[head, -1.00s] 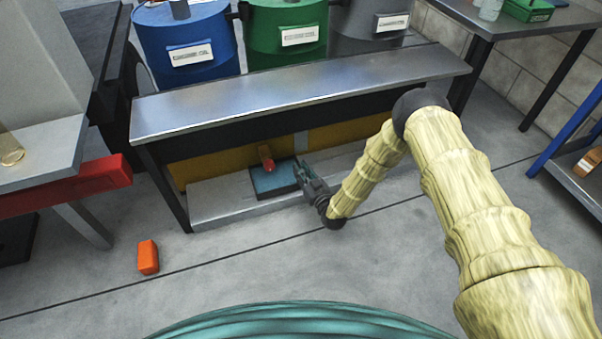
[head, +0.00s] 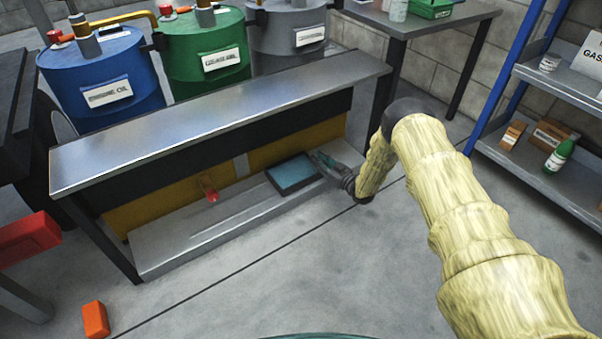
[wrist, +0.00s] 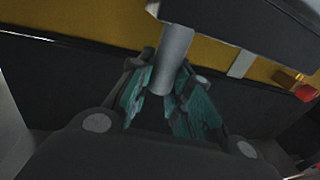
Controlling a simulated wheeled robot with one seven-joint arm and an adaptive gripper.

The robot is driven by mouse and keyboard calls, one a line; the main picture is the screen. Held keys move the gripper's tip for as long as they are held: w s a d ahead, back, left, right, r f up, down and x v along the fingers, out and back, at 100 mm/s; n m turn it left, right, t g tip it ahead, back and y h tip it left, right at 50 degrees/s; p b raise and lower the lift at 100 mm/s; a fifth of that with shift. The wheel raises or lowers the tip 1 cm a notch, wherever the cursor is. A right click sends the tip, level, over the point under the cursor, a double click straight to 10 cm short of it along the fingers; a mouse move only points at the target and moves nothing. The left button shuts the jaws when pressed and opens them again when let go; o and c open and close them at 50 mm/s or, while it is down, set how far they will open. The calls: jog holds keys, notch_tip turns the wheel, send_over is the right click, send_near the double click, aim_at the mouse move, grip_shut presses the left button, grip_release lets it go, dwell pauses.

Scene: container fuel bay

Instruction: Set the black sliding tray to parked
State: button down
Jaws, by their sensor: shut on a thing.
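The black sliding tray (head: 293,175), with a blue top face, sits on the low grey ledge under the metal bench, toward the ledge's right part. My gripper (head: 326,163) is at the tray's right side, low over the ledge. In the wrist view my gripper (wrist: 168,88) has its teal-padded fingers shut around a grey cylindrical handle (wrist: 175,48). The handle joins the dark tray body (wrist: 235,18) at the top of that view.
A red-tipped fitting (head: 210,190) juts out left of the tray. The bench top (head: 220,110) overhangs the ledge (head: 165,255). An orange block (head: 95,319) lies on the floor. A blue-framed shelf (head: 560,85) stands right. Open floor lies in front.

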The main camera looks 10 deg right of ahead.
jog(key=d, duration=0.1)
jog(key=w+d, duration=0.1)
jog(key=d, duration=0.1)
jog(key=w+d+b, duration=0.1)
jog(key=d, duration=0.1)
jog(key=shift+w+d, duration=0.1)
jog(key=c, duration=1.3)
grip_release()
jog(key=shift+d, duration=0.1)
jog(key=v, duration=1.2)
jog(key=shift+a, duration=0.2)
jog(key=shift+a, duration=0.1)
